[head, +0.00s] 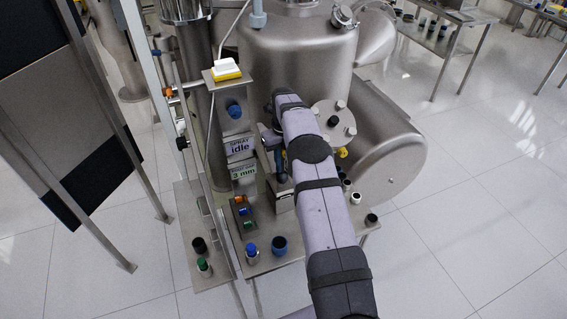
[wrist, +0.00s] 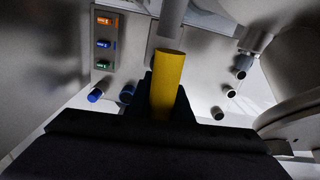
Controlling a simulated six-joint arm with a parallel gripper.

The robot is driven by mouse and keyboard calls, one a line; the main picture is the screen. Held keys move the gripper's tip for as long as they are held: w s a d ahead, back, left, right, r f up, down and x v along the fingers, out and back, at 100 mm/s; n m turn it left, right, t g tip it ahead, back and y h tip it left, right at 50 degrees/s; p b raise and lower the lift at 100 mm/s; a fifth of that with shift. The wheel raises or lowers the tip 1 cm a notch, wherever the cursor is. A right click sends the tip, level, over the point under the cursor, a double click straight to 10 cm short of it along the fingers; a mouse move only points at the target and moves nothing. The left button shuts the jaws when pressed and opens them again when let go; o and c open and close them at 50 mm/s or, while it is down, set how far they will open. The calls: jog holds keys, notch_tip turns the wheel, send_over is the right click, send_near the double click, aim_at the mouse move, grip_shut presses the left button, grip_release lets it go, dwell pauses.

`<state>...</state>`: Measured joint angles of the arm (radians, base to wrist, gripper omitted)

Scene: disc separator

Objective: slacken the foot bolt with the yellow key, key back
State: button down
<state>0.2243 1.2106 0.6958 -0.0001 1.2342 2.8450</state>
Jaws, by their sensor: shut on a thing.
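The yellow key (wrist: 168,80) shows in the wrist view as a thick yellow cylinder standing up between the fingers of my gripper (wrist: 165,105). My gripper is shut on it. A grey cylinder (wrist: 172,22) lies just beyond the key's top end; I cannot tell whether they touch. In the head view my arm covers most of the gripper and the key. A small yellow spot (head: 343,153) shows to the right of my arm; I cannot tell what it belongs to. The foot bolt cannot be made out in either view.
Signs reading "SPRAY idle" (head: 239,146) and "3 mm" (head: 243,171) stand left of my arm. A panel with orange, blue and green switches (head: 243,212) is below them. Several knobs stand on the bench's front. A large steel tank (head: 300,60) and drum (head: 385,150) are close behind.

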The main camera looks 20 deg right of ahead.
jog(key=shift+f+b, duration=0.55)
jog(key=shift+f, duration=0.3)
jog(key=shift+f, duration=0.2)
jog(key=shift+f+b, duration=0.35)
jog(key=shift+b, duration=0.05)
dwell(0.7)
jog(key=n, duration=0.6)
jog(key=shift+w+d+r, duration=0.1)
jog(key=shift+d+r, duration=0.05)
jog(key=shift+d, duration=0.15)
jog(key=shift+n, duration=0.5)
